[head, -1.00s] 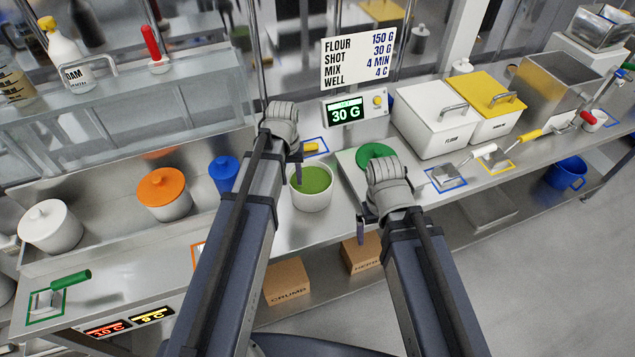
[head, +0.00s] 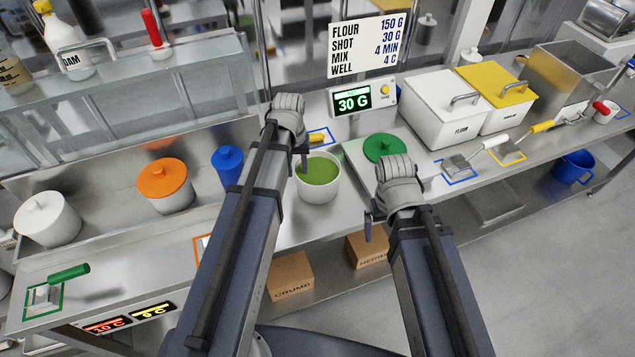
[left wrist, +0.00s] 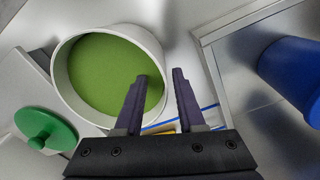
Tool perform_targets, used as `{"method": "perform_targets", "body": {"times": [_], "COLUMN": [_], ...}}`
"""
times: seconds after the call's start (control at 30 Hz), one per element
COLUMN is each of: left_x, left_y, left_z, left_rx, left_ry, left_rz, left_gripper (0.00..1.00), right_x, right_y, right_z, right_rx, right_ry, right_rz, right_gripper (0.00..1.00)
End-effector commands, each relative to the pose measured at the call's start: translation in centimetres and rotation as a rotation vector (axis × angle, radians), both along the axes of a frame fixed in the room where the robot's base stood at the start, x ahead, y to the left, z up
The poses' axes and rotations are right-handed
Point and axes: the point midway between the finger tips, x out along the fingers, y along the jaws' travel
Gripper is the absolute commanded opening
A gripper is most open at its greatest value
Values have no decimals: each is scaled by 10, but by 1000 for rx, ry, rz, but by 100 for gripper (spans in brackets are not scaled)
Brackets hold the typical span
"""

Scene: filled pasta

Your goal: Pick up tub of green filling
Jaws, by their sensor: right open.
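The tub of green filling (head: 318,190) is a white round tub, open at the top, standing upright on the steel bench. It also shows in the left wrist view (left wrist: 85,105), with green filling almost across its mouth. My left gripper (head: 304,160) is at the tub's rim. In the left wrist view its fingers (left wrist: 160,95) straddle the tub wall, one over the filling and one outside. I cannot tell whether they press on the wall. My right gripper (head: 372,222) is open and empty, near the bench's front edge.
A blue tub (head: 228,165) and an orange-lidded tub (head: 164,185) stand to the left. A scale display (head: 352,99) and a white flour bin (head: 440,108) stand behind.

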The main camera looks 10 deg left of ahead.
Motion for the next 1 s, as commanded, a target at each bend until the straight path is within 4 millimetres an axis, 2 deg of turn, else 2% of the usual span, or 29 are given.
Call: {"method": "perform_targets", "body": {"times": [0.4, 0.7, 0.77, 1.0], "left_x": [1, 1, 1, 1], "left_y": [1, 0, 0, 0], "left_z": [-49, -49, -49, -49], "left_rx": [0, 0, 0, 0], "left_ry": [0, 0, 0, 0], "left_rz": [0, 0, 0, 0], "left_gripper": [38, 38, 34, 7], "right_x": [0, 0, 0, 0], "right_y": [0, 0, 0, 0], "right_z": [-49, -49, -49, -49], "right_rx": [0, 0, 0, 0], "right_ry": [0, 0, 0, 0], "right_rz": [-1, -1, -1, -1], "right_gripper": [100, 100, 100, 100]}}
